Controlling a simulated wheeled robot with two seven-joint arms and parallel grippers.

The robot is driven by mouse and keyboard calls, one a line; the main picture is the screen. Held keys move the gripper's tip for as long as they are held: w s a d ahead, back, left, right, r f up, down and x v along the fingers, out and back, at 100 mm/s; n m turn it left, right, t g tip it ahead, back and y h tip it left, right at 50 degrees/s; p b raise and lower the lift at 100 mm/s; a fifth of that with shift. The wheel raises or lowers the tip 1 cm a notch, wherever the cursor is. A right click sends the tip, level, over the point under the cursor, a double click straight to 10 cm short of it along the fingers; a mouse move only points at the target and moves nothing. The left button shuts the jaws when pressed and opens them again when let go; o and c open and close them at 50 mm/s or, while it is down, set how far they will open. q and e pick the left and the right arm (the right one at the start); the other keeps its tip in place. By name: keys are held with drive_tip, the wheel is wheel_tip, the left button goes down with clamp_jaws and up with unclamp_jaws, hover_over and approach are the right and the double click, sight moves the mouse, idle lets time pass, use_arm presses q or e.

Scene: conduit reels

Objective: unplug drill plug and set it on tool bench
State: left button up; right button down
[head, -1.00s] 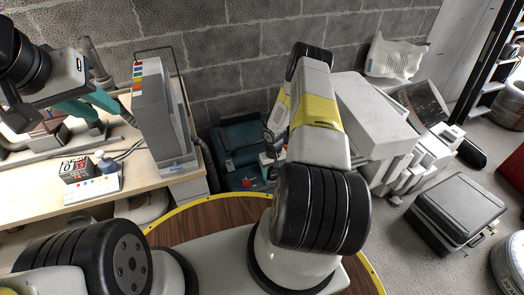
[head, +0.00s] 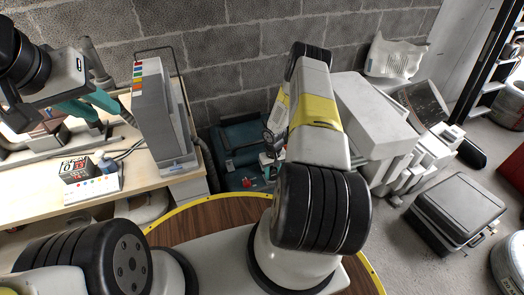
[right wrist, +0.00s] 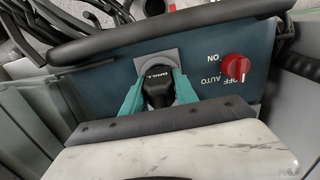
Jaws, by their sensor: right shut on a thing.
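In the right wrist view, my right gripper (right wrist: 157,97) is shut on the black drill plug (right wrist: 157,82), marked DRILL, with one teal finger on each side. The plug is at the grey socket plate (right wrist: 157,58) on a dark teal panel (right wrist: 200,75); I cannot tell whether its pins are inside. The tool bench (head: 35,205) is at the left, with a pale wooden top. My left gripper (head: 90,108) is above it; its teal fingers show, but their opening is unclear.
A red knob (right wrist: 235,66) is right of the plug, and a dark bar (right wrist: 120,37) runs above it. A grey toolbox (head: 455,210) stands on the floor at right.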

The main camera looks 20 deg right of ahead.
sight(273, 168)
drive_tip(key=shift+r, duration=3)
